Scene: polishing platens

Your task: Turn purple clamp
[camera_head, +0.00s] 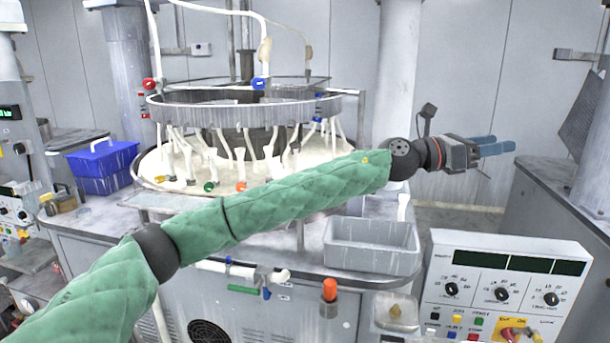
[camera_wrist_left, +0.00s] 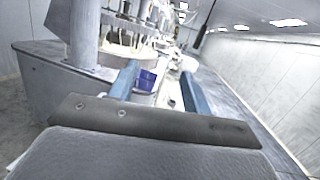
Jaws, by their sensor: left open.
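I cannot make out a purple clamp in either view. Several small coloured clamps sit on the white tubes of the round polishing machine (camera_head: 245,112), among them red (camera_head: 149,84), blue (camera_head: 260,84), green (camera_head: 209,187) and orange (camera_head: 241,186). My left arm crosses in front of the machine and hides part of its lower rim. My left gripper (camera_head: 506,143), with blue fingers, is open and empty in the air right of the machine, apart from the clamps. Its spread fingers also show in the left wrist view (camera_wrist_left: 160,72). My right gripper does not show.
A grey bin (camera_head: 372,262) stands on the bench below my left forearm. A control panel (camera_head: 500,290) with knobs is at the lower right. A blue crate (camera_head: 103,185) sits on the left. A grey pillar (camera_head: 398,70) rises behind my wrist.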

